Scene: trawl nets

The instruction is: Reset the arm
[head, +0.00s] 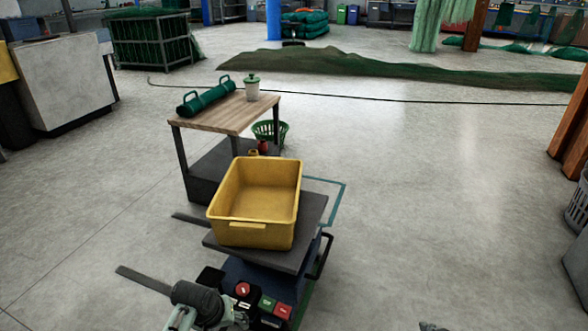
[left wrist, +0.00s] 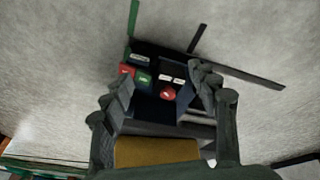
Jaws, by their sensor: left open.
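My left gripper (head: 200,301) is at the bottom of the head view, beside the front of a lift table with a control panel (head: 256,303). In the left wrist view, its two fingers (left wrist: 160,78) stand apart with nothing held between them. The panel's red and green buttons (left wrist: 144,78) show beyond the gap; I cannot tell the exact distance.
A yellow tub (head: 262,192), empty, sits on the lift table's grey top (head: 311,222). Behind it is a wooden-topped bench (head: 225,117) with a green roll (head: 206,97) and a lidded pot (head: 252,88). A green basket (head: 272,131) stands beside the bench. Open floor lies to the right.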

